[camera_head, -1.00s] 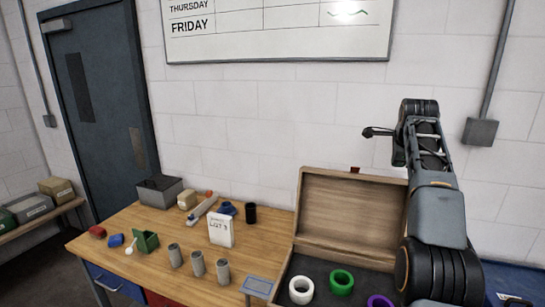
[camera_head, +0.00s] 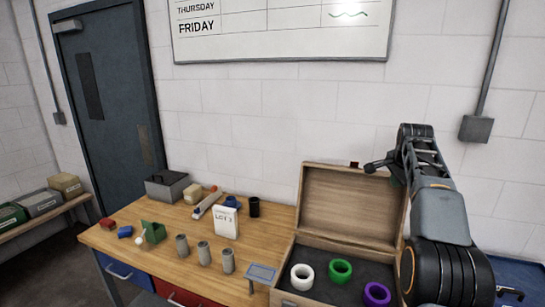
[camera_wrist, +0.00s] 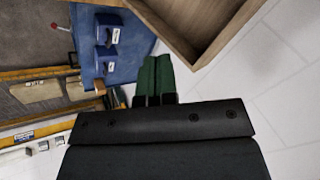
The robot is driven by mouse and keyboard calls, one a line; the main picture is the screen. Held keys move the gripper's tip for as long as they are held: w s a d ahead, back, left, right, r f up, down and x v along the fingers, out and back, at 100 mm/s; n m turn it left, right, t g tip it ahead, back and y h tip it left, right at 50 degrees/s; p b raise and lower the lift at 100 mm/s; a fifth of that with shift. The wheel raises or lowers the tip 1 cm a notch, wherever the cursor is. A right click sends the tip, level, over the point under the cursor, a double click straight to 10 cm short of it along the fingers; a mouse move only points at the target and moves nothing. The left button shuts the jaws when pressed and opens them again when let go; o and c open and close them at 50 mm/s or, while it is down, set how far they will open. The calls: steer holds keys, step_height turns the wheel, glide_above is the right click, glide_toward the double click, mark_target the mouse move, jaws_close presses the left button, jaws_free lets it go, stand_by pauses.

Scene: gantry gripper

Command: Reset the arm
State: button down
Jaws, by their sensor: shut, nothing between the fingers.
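My arm (camera_head: 440,215) rises at the right of the head view, beside the open wooden case, and bends over at the top. In the wrist view my gripper (camera_wrist: 154,74) shows as two green fingers side by side. They are shut with nothing between them. In that view the fingers are near the wooden case wall (camera_wrist: 185,35) and a blue surface; I cannot tell how far apart they are. In the head view the fingers are mostly hidden behind the wrist.
The open case (camera_head: 350,208) holds a white ring (camera_head: 302,277), a green ring (camera_head: 340,271) and a purple ring (camera_head: 377,293). Several grey cylinders (camera_head: 203,252), a white card (camera_head: 226,222) and a grey box (camera_head: 167,186) stand on the wooden table (camera_head: 145,262). The wall is behind.

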steer(key=s+a+f+n+b, duration=0.1)
steer(key=s+a+f+n, duration=0.4)
steer(key=s, duration=0.6)
steer(key=s+a+f+n+y+b, duration=0.1)
steer(key=s+a+f+n+b, duration=0.1)
steer(key=s+a+f+n, duration=0.3)
steer(key=s+a+f+n+y+b, duration=0.1)
steer(key=s+a+f+n, duration=0.4)
steer(key=s+a+f, duration=0.4)
steer(key=shift+s+a+g, duration=0.3)
steer(key=shift+s+a, duration=0.8)
steer(key=shift+s, duration=2.8)
